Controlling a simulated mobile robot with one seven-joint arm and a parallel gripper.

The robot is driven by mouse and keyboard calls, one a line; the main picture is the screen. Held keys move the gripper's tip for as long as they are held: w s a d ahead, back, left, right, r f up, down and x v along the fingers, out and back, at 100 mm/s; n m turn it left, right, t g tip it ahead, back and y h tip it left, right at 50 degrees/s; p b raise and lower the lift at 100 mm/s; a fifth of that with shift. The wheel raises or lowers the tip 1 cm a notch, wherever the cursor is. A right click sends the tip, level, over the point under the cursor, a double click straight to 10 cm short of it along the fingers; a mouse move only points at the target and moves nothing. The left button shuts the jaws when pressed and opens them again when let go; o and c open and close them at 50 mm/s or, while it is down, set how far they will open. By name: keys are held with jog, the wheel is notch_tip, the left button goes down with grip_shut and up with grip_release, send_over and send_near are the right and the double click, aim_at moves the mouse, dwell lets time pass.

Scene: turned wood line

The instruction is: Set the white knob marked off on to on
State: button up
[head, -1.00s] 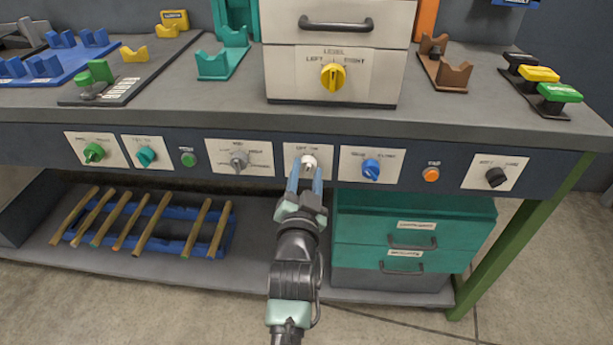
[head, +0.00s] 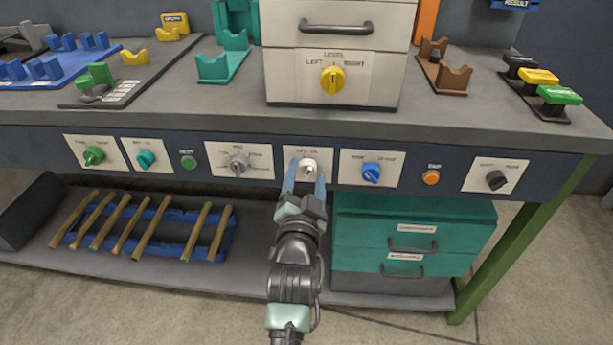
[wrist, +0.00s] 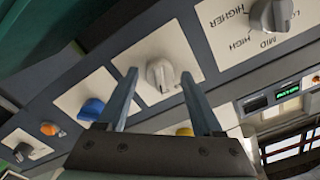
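The white knob (head: 309,166) sits on a pale plate (head: 298,153) on the bench's dark front panel. The plate's lettering is too blurred to read surely. The knob also shows in the wrist view (wrist: 160,74), its raised grip slightly slanted across the plate. I cannot tell surely which mark it points to. My gripper (head: 307,173) reaches up to the panel from below. Its two blue-grey fingers are open, one on each side of the knob, with visible gaps. The gripper also shows in the wrist view (wrist: 158,82).
A grey knob (head: 238,163) is to the left and a blue knob (head: 371,171) to the right on the same panel. An orange button (head: 431,177) and a black knob (head: 496,180) are farther right. Teal drawers (head: 400,227) stand below right, and a rod rack (head: 150,228) below left.

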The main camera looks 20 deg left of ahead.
dwell(0.3)
jog(key=p+v, duration=0.1)
jog(key=v, duration=1.2)
jog(key=w+d+r+t+h, duration=0.1)
jog(key=d+r+t, duration=0.25)
jog(key=r, duration=0.95)
jog(key=w+d+r+t+h, duration=0.2)
jog(key=d+r, duration=0.2)
jog(key=r, duration=0.8)
jog(key=s+d+r+n+t+h, duration=0.1)
jog(key=s+d+r+t, duration=0.2)
jog(key=r, duration=0.4)
jog(key=s+d+r+n, duration=0.2)
jog(key=s+r, duration=0.3)
jog(key=r, duration=0.3)
jog(key=s+d+r+n+t+h, duration=0.1)
jog(key=s+d+r+t, duration=0.2)
jog(key=r, duration=0.4)
jog(key=shift+g, duration=0.75)
jog(key=r+p, duration=2.9)
jog(key=shift+s+a+p, duration=0.2)
jog(key=shift+a+p, duration=0.05)
jog(key=shift+p, duration=0.05)
